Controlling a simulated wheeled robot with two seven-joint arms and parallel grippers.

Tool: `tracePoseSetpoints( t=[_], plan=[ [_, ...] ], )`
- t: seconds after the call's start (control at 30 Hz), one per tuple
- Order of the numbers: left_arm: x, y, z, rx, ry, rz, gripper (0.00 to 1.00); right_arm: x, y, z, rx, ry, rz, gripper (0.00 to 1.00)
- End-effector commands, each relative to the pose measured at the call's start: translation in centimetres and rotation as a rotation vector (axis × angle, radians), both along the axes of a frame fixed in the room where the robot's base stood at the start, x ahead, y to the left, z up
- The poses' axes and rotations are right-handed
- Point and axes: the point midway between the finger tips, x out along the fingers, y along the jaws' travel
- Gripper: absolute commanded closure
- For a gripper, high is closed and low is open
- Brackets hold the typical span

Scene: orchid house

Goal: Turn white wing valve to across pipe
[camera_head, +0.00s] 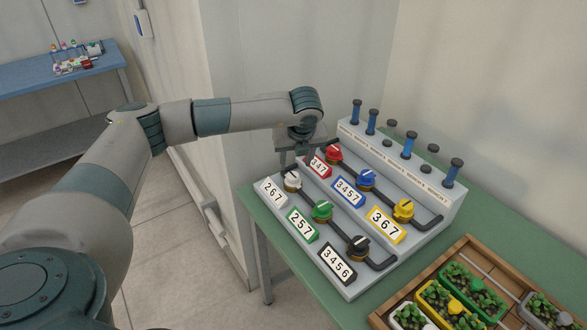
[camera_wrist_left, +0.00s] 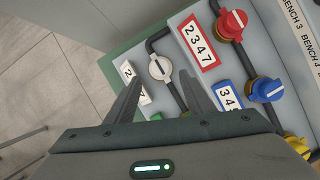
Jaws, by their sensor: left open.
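My right gripper is not in view.
Red (camera_head: 334,152), blue (camera_head: 366,179), green (camera_head: 322,210), yellow (camera_head: 403,209) and black (camera_head: 358,246) valves stand close by on the panel. A wooden plant tray (camera_head: 463,244) lies at front right on the green bench (camera_head: 262,199).

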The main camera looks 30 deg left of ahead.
Motion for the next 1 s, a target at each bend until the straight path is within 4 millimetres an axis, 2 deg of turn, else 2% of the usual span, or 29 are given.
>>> tracePoseSetpoints(
  t=[0.1, 0.4, 0.6, 0.87, 0.9, 1.0],
  plan=[
    [0.5, 0.7, -1.8, 0.002, 0.003, 0.002, 0.51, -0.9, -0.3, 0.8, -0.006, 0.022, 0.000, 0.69],
    [1.7, 1.7, -5.7, 0.001, 0.001, 0.001, 0.51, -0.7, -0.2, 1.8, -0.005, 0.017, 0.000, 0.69],
    [1.9, 2.0, -6.7, 0.001, 0.001, -0.001, 0.51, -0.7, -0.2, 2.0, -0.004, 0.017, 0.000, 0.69],
    [1.9, 2.0, -6.7, 0.001, 0.001, -0.001, 0.51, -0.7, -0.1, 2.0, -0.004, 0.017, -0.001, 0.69],
    [1.9, 2.0, -6.7, 0.001, 0.001, -0.001, 0.56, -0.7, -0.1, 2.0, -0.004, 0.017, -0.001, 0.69],
    [1.9, 2.0, -6.7, 0.000, 0.000, -0.001, 0.80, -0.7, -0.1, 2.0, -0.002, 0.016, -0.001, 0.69]
  ],
)
